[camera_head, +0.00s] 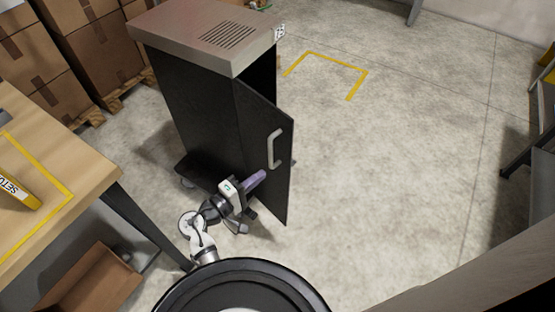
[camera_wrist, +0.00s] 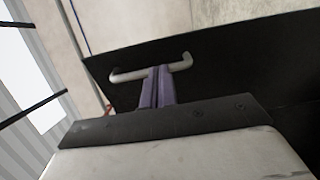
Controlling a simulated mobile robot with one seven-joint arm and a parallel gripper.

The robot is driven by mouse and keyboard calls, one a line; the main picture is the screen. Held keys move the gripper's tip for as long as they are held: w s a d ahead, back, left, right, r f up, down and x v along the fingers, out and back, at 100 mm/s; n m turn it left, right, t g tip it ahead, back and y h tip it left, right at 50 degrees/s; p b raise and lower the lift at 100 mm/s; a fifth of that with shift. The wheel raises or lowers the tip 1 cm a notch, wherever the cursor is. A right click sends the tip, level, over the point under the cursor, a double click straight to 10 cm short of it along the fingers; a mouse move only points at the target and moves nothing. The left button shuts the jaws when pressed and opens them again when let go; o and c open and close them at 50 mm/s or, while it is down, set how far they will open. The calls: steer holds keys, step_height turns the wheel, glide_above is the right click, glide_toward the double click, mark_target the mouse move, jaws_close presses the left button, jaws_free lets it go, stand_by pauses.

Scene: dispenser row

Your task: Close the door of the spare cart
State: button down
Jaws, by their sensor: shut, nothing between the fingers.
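The spare cart (camera_head: 192,100) is a dark cabinet with a metallic top, standing on the floor. Its black door (camera_head: 277,187) stands ajar, swung out from the body on the right side. The door also fills much of the wrist view (camera_wrist: 245,60). A pale grey bar handle (camera_head: 272,148) is on the door's outer face and shows in the wrist view (camera_wrist: 128,77). My gripper (camera_head: 260,177) is shut and empty, with purple fingers, in front of the door below the handle. In the wrist view its fingertips (camera_wrist: 158,70) overlap the handle; I cannot tell whether they touch it.
A wooden table (camera_head: 85,165) with a yellow sign (camera_head: 18,190) stands at the left, an open cardboard box (camera_head: 95,285) under it. Stacked boxes (camera_head: 50,60) stand behind. Open floor (camera_head: 400,170) lies right of the door. Yellow floor tape (camera_head: 335,62) marks a spot behind.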

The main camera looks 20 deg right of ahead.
mark_target(286, 157)
steer(key=p+x, duration=0.1)
steer(key=x, duration=0.6)
steer(key=shift+d+r+p, duration=0.1)
steer(key=shift+r+p, duration=0.05)
steer(key=shift+p, duration=0.25)
steer(key=shift+w+d, duration=0.2)
steer(key=shift+d, duration=0.15)
